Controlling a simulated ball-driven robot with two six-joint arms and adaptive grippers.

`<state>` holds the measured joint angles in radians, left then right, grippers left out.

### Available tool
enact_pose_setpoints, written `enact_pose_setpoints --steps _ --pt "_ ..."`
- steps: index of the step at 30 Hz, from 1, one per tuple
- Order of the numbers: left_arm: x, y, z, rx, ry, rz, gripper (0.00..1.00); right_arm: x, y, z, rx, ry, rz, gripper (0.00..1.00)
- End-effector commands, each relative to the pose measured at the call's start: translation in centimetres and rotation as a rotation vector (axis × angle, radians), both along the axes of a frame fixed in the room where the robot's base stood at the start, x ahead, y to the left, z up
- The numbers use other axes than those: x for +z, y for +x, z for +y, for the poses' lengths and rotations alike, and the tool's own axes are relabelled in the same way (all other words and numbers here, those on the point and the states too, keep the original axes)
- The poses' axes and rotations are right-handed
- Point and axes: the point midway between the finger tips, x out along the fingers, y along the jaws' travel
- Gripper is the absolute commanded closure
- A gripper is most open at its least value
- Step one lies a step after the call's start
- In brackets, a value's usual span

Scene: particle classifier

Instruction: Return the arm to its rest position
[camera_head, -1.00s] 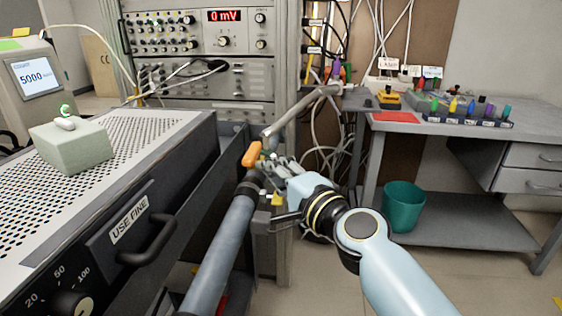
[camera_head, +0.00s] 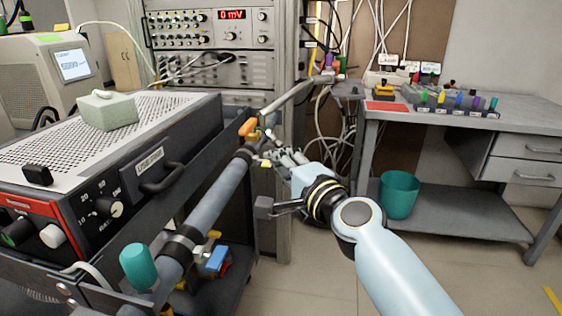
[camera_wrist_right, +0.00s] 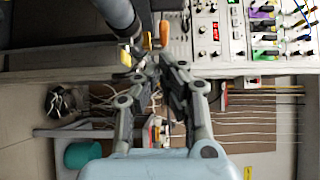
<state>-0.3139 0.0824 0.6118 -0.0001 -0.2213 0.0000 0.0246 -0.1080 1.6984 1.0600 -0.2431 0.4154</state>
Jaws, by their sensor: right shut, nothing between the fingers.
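My right arm (camera_head: 395,262) comes in from the lower right in the head view. Its gripper (camera_head: 272,146) reaches toward the middle, beside the grey-blue tube. In the right wrist view the right gripper (camera_wrist_right: 160,62) has its fingertips close together, with nothing between them. The orange handle (camera_head: 248,127) sits on the tube line just beyond the fingertips; it also shows in the right wrist view (camera_wrist_right: 164,33). I cannot tell whether the fingers touch the tube or handle. My left gripper is not in view.
The grey-blue tube (camera_head: 212,200) runs diagonally beside a perforated box (camera_head: 110,140) bearing a pale green block (camera_head: 108,112). An instrument rack (camera_head: 208,72) stands behind. A workbench (camera_head: 480,121) and teal bin (camera_head: 399,194) are at right. The floor before the bin is clear.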

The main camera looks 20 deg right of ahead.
Motion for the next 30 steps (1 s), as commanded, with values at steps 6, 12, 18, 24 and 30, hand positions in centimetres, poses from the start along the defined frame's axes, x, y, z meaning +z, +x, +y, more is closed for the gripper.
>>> enact_pose_setpoints --steps 6,12,18,24,30 --pt "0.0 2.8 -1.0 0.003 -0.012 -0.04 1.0 0.0 0.0 0.0 0.0 0.0 0.0 1.0" --pt "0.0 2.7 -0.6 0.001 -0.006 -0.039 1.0 -1.5 -0.9 -0.3 0.001 -0.008 0.026 1.0" --pt "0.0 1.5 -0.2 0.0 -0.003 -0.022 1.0 -12.8 -5.0 -1.3 0.016 -0.123 0.231 1.0" --pt "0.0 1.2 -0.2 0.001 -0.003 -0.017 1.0 -27.4 -13.6 -3.4 0.084 -0.391 0.501 1.0" --pt "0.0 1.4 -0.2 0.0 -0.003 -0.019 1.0 -39.1 -25.5 -6.4 0.232 -0.685 0.746 1.0"
